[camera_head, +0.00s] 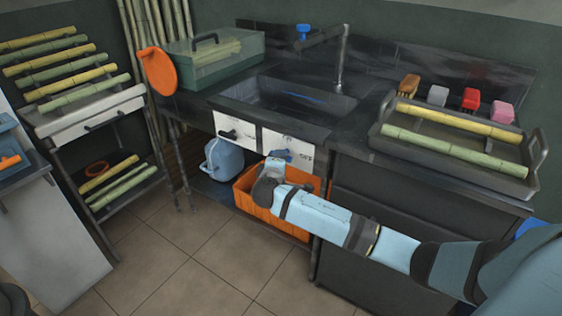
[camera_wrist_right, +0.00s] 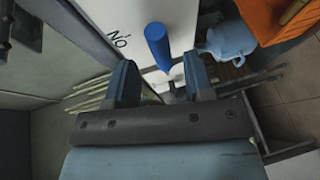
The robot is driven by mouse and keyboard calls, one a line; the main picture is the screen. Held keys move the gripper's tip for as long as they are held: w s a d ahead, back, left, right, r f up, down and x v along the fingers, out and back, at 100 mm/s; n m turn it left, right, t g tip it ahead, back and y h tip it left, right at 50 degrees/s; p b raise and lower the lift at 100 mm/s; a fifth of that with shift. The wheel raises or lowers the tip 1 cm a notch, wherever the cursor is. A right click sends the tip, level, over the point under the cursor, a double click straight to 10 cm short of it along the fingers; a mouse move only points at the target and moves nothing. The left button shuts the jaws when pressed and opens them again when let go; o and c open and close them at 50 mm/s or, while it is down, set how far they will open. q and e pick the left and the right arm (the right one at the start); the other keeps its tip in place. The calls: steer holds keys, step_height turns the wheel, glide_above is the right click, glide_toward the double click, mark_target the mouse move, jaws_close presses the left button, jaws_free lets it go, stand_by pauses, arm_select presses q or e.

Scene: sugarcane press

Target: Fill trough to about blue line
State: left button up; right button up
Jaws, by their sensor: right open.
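The dark trough (camera_head: 240,106) is set into the counter, with a short blue line (camera_head: 303,96) on its inner wall. Its inside looks dark, and I cannot make out any water. A tap (camera_head: 341,62) with a blue knob (camera_head: 303,31) stands behind it. Below the trough's front are white panels (camera_head: 229,127) with lettering and a dark handle. My right gripper (camera_head: 276,165) is low in front of the right panel. In the wrist view, the right gripper (camera_wrist_right: 162,78) is open, with a blue handle (camera_wrist_right: 157,45) on the white panel between and just beyond its fingers. My left gripper is out of view.
An orange crate (camera_head: 243,200) and a blue jug (camera_head: 222,160) stand under the counter. A tray (camera_head: 460,170) with cane pieces is on the right counter, with several brushes behind it. A green box (camera_head: 195,62) and an orange disc (camera_head: 158,72) are at left. The floor in front is clear.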

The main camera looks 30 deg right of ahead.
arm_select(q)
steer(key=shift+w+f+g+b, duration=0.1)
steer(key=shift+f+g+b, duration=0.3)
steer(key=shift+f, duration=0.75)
arm_select(e)
steer(key=shift+x, duration=2.2)
steer(key=shift+a+f, duration=0.1)
steer(key=shift+c, duration=0.2)
steer(key=c, duration=0.8)
